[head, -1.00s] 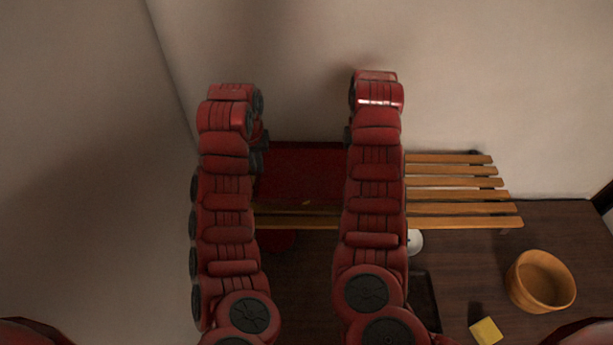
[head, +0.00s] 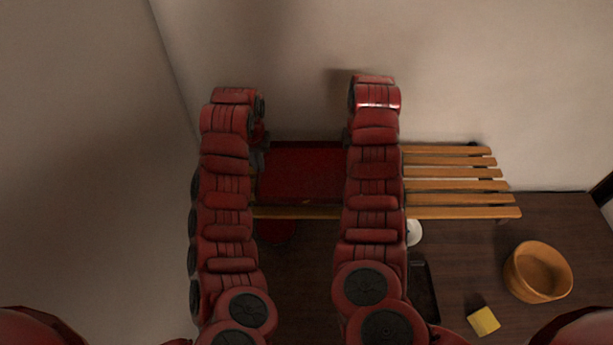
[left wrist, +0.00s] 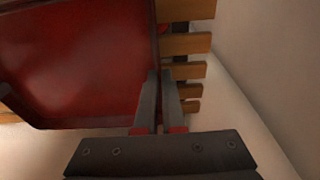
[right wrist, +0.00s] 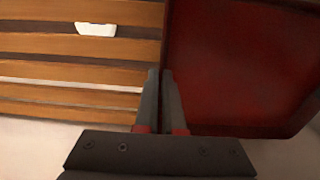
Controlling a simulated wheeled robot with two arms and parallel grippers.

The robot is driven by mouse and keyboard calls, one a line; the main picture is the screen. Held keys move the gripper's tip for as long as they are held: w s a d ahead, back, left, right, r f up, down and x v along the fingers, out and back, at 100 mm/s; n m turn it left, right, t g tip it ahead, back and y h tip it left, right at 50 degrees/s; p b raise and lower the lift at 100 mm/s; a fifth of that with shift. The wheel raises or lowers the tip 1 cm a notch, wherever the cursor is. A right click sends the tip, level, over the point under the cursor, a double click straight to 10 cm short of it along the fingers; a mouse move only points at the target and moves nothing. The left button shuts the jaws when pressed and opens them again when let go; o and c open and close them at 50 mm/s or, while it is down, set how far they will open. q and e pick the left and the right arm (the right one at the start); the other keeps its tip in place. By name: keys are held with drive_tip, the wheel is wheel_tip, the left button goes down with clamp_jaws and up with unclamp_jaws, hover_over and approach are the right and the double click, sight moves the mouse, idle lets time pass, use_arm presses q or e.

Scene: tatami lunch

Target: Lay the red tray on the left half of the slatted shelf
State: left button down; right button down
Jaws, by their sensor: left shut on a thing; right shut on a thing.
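The red tray (head: 302,172) is level between my two arms, over the left part of the slatted shelf (head: 455,187). My left gripper (left wrist: 161,78) is shut on the tray's rim at its left side; the tray (left wrist: 85,60) fills the left of the left wrist view. My right gripper (right wrist: 160,75) is shut on the opposite rim, with the tray (right wrist: 230,65) to its right in the right wrist view. Bare slats (right wrist: 75,75) lie to the left there. In the head view my forearms hide the tray's sides. I cannot tell whether the tray touches the slats.
The shelf's right half is bare. A wooden bowl (head: 540,272), a yellow block (head: 484,321), a dark tray (head: 424,290) and a white item (head: 414,232) are on the dark table. A red round thing (head: 277,232) shows below the shelf. Walls stand behind and left.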

use_arm(q)
drive_tip(key=shift+f, duration=0.55)
use_arm(e)
drive_tip(key=shift+f, duration=0.5)
use_arm(q)
drive_tip(key=c, duration=1)
unclamp_jaws()
use_arm(e)
drive_tip(key=c, duration=1)
unclamp_jaws()
drive_tip(key=shift+f, duration=0.15)
use_arm(q)
drive_tip(key=shift+f, duration=0.1)
wheel_tip(320, 180, up, 9)
drive_tip(key=shift+d+f, duration=0.1)
drive_tip(key=shift+r, duration=0.6)
use_arm(e)
wheel_tip(320, 180, up, 12)
